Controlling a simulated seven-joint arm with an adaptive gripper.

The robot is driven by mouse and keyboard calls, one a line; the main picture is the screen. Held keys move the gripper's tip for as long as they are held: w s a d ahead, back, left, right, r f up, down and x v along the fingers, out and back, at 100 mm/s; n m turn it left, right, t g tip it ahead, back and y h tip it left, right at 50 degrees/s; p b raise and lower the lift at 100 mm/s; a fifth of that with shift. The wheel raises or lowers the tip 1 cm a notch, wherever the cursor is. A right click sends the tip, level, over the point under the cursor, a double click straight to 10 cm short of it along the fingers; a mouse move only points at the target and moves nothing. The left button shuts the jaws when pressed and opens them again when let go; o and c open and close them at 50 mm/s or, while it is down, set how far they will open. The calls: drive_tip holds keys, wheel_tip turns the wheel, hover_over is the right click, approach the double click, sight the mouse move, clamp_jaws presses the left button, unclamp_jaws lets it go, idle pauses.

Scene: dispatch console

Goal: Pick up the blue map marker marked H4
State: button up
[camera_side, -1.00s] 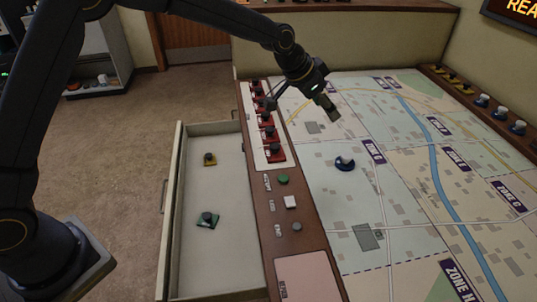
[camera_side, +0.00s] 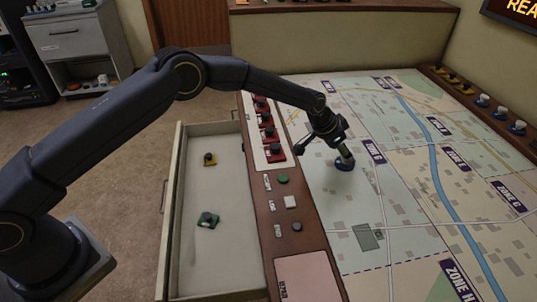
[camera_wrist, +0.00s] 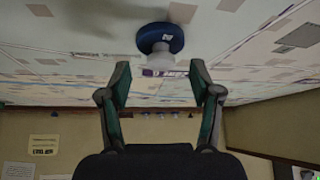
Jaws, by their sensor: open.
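A round blue map marker (camera_side: 343,167) with a pale knob stands on the map beside the console's wooden edge. It also shows in the wrist view, as a blue disc (camera_wrist: 157,36) with a small white mark too small to read. My gripper (camera_side: 341,153) is right above it and partly hides it in the side view. In the wrist view my gripper (camera_wrist: 160,74) is open, its two fingers apart with the marker's pale knob (camera_wrist: 159,60) lined up between and just beyond the tips. I cannot tell whether the fingers touch the marker.
An open drawer (camera_side: 184,250) holds a yellow marker (camera_side: 209,160) and a green marker (camera_side: 208,222). Red switches (camera_side: 268,133) and a green button (camera_side: 282,179) line the console edge. More markers (camera_side: 482,99) stand along the far right edge. The map around the blue marker is clear.

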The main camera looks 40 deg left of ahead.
drive_tip(key=x, duration=0.3)
drive_tip(key=shift+w+f, duration=0.15)
clamp_jaws()
idle(0.5)
